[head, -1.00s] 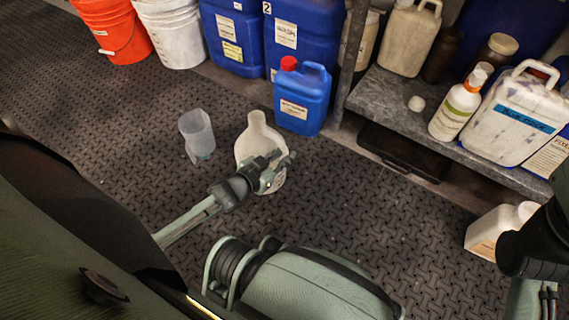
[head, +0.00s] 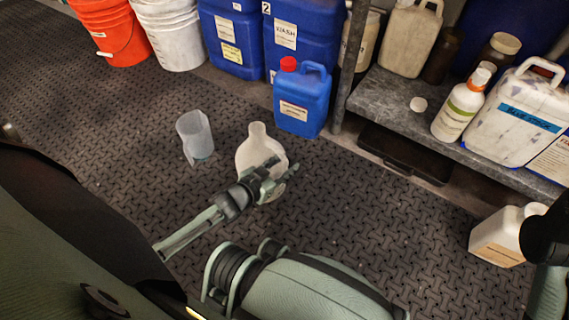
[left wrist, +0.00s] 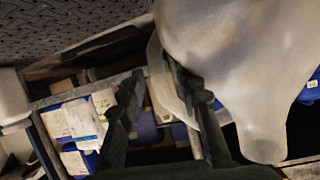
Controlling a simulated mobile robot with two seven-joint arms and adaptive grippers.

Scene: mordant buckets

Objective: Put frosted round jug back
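The frosted round jug (head: 255,150) is a pale, whitish round-bodied vessel with a narrow neck, at the floor mat in the middle of the head view. It fills the upper right of the left wrist view (left wrist: 235,60), its neck pointing down there. My left gripper (head: 280,170) is in front of the jug's right side and hides part of it. In the left wrist view its two dark fingers (left wrist: 150,85) stand apart, the right one overlapping the jug. A pale strip shows between them; I cannot tell whether it is part of the jug.
A clear beaker (head: 196,138) stands left of the jug. A small blue can (head: 302,105) with a red cap is just behind it. Large blue cans, white and orange buckets line the back. A grey shelf (head: 400,115) holds bottles at right. A white bottle (head: 497,235) stands lower right.

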